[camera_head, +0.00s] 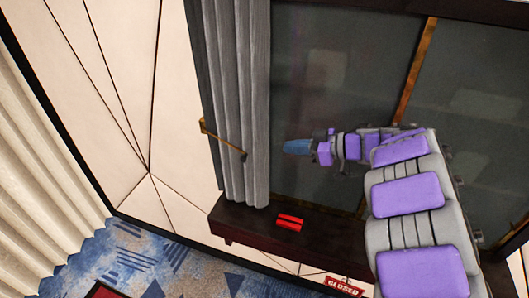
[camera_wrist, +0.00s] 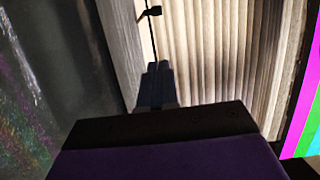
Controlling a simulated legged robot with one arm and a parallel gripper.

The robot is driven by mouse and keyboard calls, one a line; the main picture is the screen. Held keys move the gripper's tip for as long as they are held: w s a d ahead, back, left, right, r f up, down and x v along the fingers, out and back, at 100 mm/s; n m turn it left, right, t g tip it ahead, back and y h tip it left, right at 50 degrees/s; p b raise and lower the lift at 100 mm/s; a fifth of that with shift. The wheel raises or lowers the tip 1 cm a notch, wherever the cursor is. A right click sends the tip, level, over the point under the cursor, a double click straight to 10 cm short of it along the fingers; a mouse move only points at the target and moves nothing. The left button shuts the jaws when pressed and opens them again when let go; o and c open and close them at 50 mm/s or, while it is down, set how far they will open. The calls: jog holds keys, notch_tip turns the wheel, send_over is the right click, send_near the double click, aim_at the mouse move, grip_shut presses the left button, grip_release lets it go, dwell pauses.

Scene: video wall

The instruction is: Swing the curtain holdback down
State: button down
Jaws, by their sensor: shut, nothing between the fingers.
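The curtain holdback (camera_head: 222,138) is a thin brass arm with a dark knob at its right end. It crosses in front of the grey curtain (camera_head: 238,85) and slopes down to the right from its wall mount. My gripper (camera_head: 286,147), with blue fingers, is shut and empty, to the right of the knob and apart from it in the picture. In the wrist view my shut fingers (camera_wrist: 158,66) point up the picture, and a dark knob on a thin rod, likely the holdback (camera_wrist: 154,11), shows above them.
A dark wooden ledge (camera_head: 245,227) runs below the curtain, with a red object (camera_head: 289,222) on it. A red sign (camera_head: 344,287) stands lower right. Dark glass panels (camera_head: 335,60) lie behind my arm. A cream curtain (camera_head: 40,190) hangs at the left.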

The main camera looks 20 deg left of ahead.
send_over(246, 158)
jog(key=d, duration=0.3)
notch_tip(246, 158, down, 4)
jog(key=r, duration=0.1)
jog(key=shift+y, duration=0.3)
jog(key=f, duration=0.2)
jog(key=f+b, duration=0.1)
jog(key=f, duration=0.2)
jog(key=shift+s+a, duration=0.2)
jog(key=a+f+y+b, duration=0.2)
jog(key=a+f+b, duration=0.1)
jog(key=f, duration=0.6)
jog(key=a+f+y+b, duration=0.3)
jog(key=f+b, duration=0.1)
jog(key=f, duration=0.4)
jog(key=shift+w+a+f+t+y, duration=0.2)
jog(key=shift+a+f+t+y, duration=0.1)
jog(key=shift+f, duration=0.1)
jog(key=v, duration=1.7)
jog(key=shift+d+f+b, duration=0.2)
jog(key=shift+b, duration=0.25)
jog(key=shift+w, duration=0.15)
